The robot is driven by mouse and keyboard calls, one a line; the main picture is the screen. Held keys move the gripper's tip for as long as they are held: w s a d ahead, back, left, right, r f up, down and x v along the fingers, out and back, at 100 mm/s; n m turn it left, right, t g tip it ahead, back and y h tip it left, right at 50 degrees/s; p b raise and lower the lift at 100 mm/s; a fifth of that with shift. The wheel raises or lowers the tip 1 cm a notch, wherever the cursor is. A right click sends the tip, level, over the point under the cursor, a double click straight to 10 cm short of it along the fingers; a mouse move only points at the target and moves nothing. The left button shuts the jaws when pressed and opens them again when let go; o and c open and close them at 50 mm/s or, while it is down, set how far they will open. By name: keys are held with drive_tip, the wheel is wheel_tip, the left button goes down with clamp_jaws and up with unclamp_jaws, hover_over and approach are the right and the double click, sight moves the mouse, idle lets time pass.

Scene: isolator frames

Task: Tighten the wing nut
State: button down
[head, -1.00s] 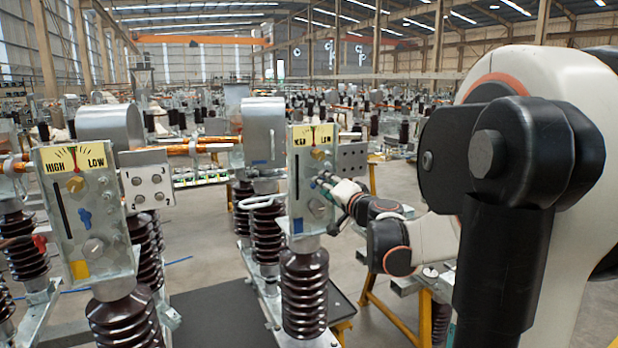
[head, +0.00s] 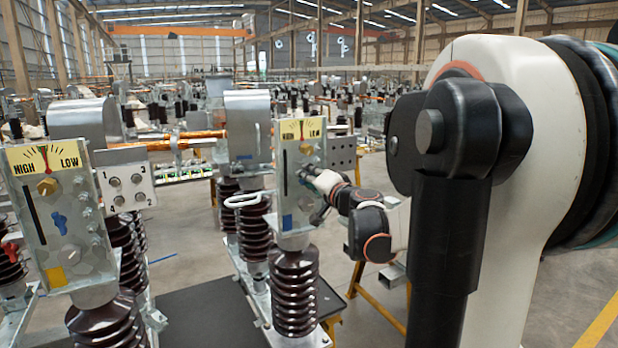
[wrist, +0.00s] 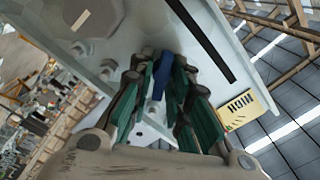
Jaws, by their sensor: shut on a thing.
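The blue wing nut (wrist: 162,76) is on the metal face plate (wrist: 130,32) in the wrist view. My gripper (wrist: 160,84) is shut on it, with green-padded fingers on both sides. In the head view my gripper (head: 307,173) reaches in from the right to the face plate (head: 291,196) of the farther isolator. The wing nut there is hidden or too small to make out behind the fingers. A similar blue wing nut (head: 60,224) shows on the nearer isolator at left, away from my gripper.
The nearer isolator plate (head: 82,205) carries a HIGH/LOW dial (head: 44,159). A perforated bracket (head: 342,153) sticks out beside the farther plate, close above my wrist. Dark ribbed insulators (head: 293,290) stand below. A yellow trestle (head: 355,280) is at floor level.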

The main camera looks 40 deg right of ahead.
drive_tip(key=shift+f+m, duration=0.1)
drive_tip(key=shift+m, duration=0.2)
drive_tip(key=m, duration=0.2)
drive_tip(key=m+b, duration=0.2)
drive_tip(key=m, duration=0.1)
drive_tip(key=shift+f+m, duration=0.25)
drive_tip(key=shift+m, duration=0.05)
drive_tip(key=m+b, duration=0.1)
drive_tip(key=m, duration=0.5)
drive_tip(key=shift+f, duration=0.2)
drive_tip(key=m, duration=0.3)
drive_tip(key=m+b, duration=0.1)
drive_tip(key=m, duration=0.1)
drive_tip(key=shift+a+f+m, duration=0.15)
drive_tip(key=shift+m, duration=0.25)
drive_tip(key=m, duration=0.4)
drive_tip(key=shift+a+m, duration=0.15)
drive_tip(key=shift+m, duration=0.25)
drive_tip(key=c, duration=1.7)
unclamp_jaws()
